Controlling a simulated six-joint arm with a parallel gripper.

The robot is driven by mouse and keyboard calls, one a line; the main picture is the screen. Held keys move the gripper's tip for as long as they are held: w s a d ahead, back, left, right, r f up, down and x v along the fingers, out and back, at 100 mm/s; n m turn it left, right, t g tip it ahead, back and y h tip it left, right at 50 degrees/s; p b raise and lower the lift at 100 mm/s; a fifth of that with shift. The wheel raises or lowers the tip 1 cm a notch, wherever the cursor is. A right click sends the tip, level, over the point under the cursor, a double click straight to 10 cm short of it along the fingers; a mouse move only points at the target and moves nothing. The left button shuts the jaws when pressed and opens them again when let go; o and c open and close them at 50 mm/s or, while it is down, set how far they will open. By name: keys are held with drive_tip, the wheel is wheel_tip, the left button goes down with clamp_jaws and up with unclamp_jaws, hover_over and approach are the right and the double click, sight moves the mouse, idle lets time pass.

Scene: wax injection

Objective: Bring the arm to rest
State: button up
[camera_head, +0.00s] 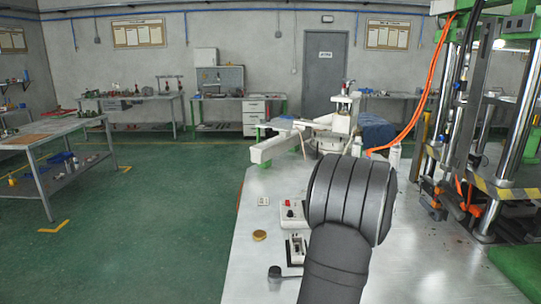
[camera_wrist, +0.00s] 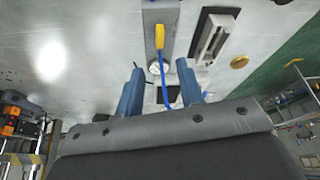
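My gripper (camera_wrist: 160,66) shows in the wrist view with its two blue fingers apart and nothing seen held between them. Its fingers point toward the metal tabletop (camera_wrist: 70,45). A grey box with a yellow-handled lever or tool (camera_wrist: 160,37) and a blue cable lies in line with the gap, apparently beyond the fingertips. In the head view my dark grey arm rises over the metal table (camera_head: 390,270), and my gripper is hidden there.
A red-button box (camera_head: 292,214), a slotted box (camera_head: 297,249) and a gold disc (camera_head: 260,235) sit left of my arm. A white machine (camera_head: 325,127) stands behind. A tall press (camera_head: 515,120) with an orange hose (camera_head: 427,90) stands right. The green floor (camera_head: 150,220) at left is open.

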drive_tip(key=a+v, duration=0.1)
drive_tip(key=v, duration=0.6)
drive_tip(key=w+f+n+g+y, duration=0.1)
drive_tip(key=w+f+n, duration=0.3)
drive_tip(key=f, duration=0.4)
drive_tip(key=shift+d+n+y, duration=0.3)
drive_tip(key=shift+n, duration=0.4)
